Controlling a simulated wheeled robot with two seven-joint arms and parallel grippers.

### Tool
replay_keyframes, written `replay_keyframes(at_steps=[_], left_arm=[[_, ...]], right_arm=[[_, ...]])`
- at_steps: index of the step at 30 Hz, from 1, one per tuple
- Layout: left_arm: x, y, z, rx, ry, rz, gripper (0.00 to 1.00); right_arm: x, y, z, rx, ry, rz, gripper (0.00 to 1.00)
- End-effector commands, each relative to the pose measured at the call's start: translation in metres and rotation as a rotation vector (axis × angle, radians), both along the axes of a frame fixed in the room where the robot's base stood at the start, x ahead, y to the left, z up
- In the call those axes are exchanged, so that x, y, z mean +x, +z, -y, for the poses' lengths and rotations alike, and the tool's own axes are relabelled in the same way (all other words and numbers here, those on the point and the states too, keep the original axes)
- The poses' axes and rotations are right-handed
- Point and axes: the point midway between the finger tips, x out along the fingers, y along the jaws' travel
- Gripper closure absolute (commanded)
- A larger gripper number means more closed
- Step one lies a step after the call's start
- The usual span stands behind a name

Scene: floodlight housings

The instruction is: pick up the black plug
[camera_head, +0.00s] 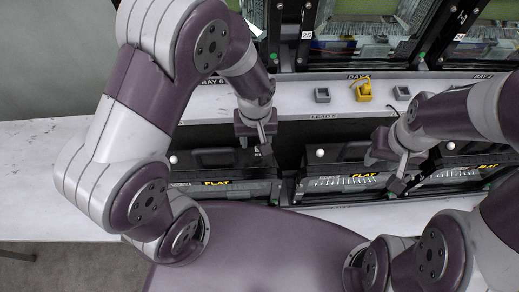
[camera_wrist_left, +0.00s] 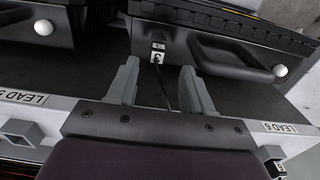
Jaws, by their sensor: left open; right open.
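A small black piece with white tags (camera_wrist_left: 158,52), which looks like the black plug, shows in the left wrist view against the dark housing front. A thin dark lead runs from it down between the fingers. My left gripper (camera_wrist_left: 155,90) is open, its two grey fingers on either side of the lead, with nothing clamped. In the head view my left gripper (camera_head: 262,142) hangs above the left housing and hides the plug. My right gripper (camera_head: 392,172) is open and empty in front of the middle and right housings.
Black housings marked FLAT, the left one (camera_head: 225,185) and middle one (camera_head: 345,180), stand in a row. Behind them a white ledge (camera_head: 300,98) carries grey holders (camera_head: 322,95) (camera_head: 402,92) and a yellow holder (camera_head: 364,93). The white table at left (camera_head: 35,170) is clear.

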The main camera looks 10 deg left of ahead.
Motion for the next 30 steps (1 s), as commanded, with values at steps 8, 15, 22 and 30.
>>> replay_keyframes(at_steps=[8,15,22,30], left_arm=[[0.002,-0.046,0.004,0.001,0.0,-0.002,0.49],[0.003,-0.054,0.004,0.0,0.0,0.002,0.49],[0.003,-0.054,0.004,-0.001,-0.001,0.001,1.0],[0.003,-0.054,0.004,-0.001,-0.001,0.001,1.0]], right_arm=[[0.0,0.011,0.0,0.0,0.0,0.0,0.57],[0.0,0.01,0.0,0.0,0.0,0.0,0.57],[0.0,0.01,0.0,0.0,0.0,0.0,0.57],[0.0,0.01,0.0,0.0,0.0,0.0,0.57]])
